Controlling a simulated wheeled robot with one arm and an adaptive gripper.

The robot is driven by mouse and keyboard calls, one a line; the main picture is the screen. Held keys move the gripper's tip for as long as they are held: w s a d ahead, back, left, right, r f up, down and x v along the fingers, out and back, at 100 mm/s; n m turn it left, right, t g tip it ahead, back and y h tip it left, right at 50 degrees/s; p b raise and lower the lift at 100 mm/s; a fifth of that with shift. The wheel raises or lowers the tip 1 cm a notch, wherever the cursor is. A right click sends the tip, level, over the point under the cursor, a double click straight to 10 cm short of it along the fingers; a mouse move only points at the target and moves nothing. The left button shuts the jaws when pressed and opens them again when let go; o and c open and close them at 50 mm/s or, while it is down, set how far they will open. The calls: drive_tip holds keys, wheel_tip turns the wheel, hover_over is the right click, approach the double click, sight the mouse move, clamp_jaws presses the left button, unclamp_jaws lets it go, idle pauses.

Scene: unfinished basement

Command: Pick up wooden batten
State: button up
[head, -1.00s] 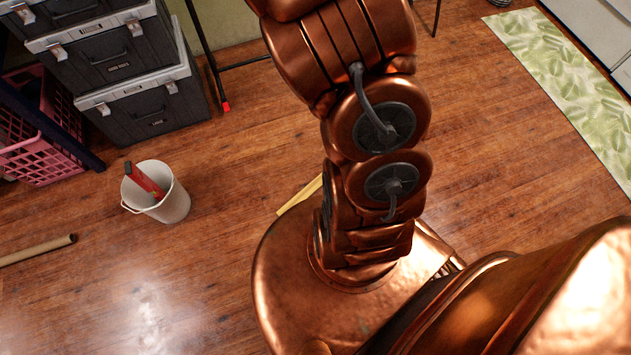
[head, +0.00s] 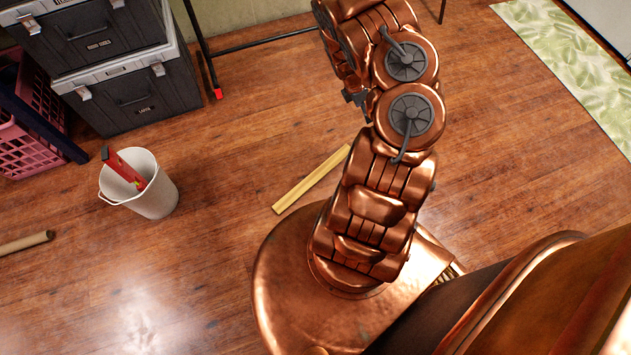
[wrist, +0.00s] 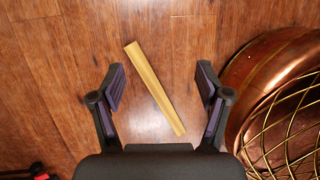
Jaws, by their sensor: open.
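The wooden batten (head: 311,180) is a short, pale yellow strip lying flat on the floor beside my base in the head view. My arm hides its upper right end there. In the wrist view the whole batten (wrist: 155,88) shows, slanting from upper left to lower right between the fingers in the picture. My gripper (wrist: 160,85) is open and empty, with its two dark fingers spread on either side of the batten. It looks to be above the floor, apart from the batten; the exact height I cannot tell. In the head view the gripper's fingers are not clearly seen.
A white bucket (head: 151,190) holding a red tool stands to the left. Dark stacked cases (head: 125,95) and a pink crate (head: 28,150) are at upper left. A cardboard tube (head: 25,243) lies at far left. The wood floor around the batten is clear.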

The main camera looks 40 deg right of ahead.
drive_tip(key=w+a+f+n+t+y+b, duration=0.1)
drive_tip(key=a+f+n+b, duration=0.2)
drive_tip(key=f, duration=1.1)
drive_tip(key=n+t+y+b, duration=0.2)
drive_tip(key=b, duration=0.1)
approach(333, 161)
drive_tip(key=shift+w+d+f, duration=0.3)
drive_tip(key=shift+d+f, duration=0.05)
drive_tip(key=shift+f, duration=0.1)
drive_tip(key=shift+a+f+b, duration=0.15)
drive_tip(key=shift+f+b, duration=0.8)
drive_tip(key=shift+f, duration=0.35)
drive_tip(key=f+b, duration=0.4)
drive_tip(key=f, duration=0.1)
drive_tip(key=shift+s+a+f+b, duration=0.15)
drive_tip(key=shift+s+a+b, duration=0.15)
drive_tip(key=shift+a, duration=0.1)
drive_tip(key=c, duration=1.3)
drive_tip(key=shift+r, duration=0.2)
drive_tip(key=shift+c, duration=0.2)
wheel_tip(333, 161, up, 10)
drive_tip(key=p, duration=0.8)
